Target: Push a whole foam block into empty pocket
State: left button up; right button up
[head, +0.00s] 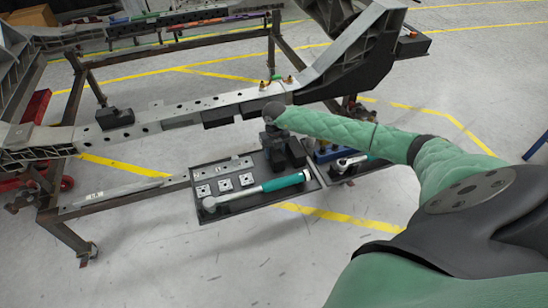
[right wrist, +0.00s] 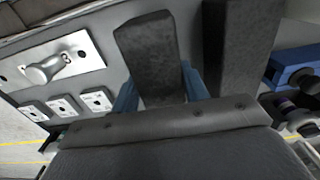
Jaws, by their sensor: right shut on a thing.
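My right gripper (head: 272,140) reaches down over the right end of the black tray in the head view. In the right wrist view its blue-grey fingers (right wrist: 160,92) are shut on a dark grey foam block (right wrist: 147,50), which stands up between them, slightly tilted. A second dark foam block (right wrist: 243,45) stands just to the right of it, also in the tray. The chassis rail (head: 182,113) runs behind the tray, with a dark block (head: 115,118) on its left part and more dark blocks along its front edge. I cannot tell which pocket is empty. My left gripper is not in view.
The tray (head: 232,208) also holds a torque wrench (head: 262,187), a drilled metal plate (head: 222,168) and several small square plates (head: 224,185). A second tray with blue parts (head: 325,153) adjoins on the right. Steel frame legs (head: 70,238) stand at left; floor in front is clear.

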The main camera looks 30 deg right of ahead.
jog(key=shift+r+p, duration=1.25)
jog(key=shift+r, duration=1.5)
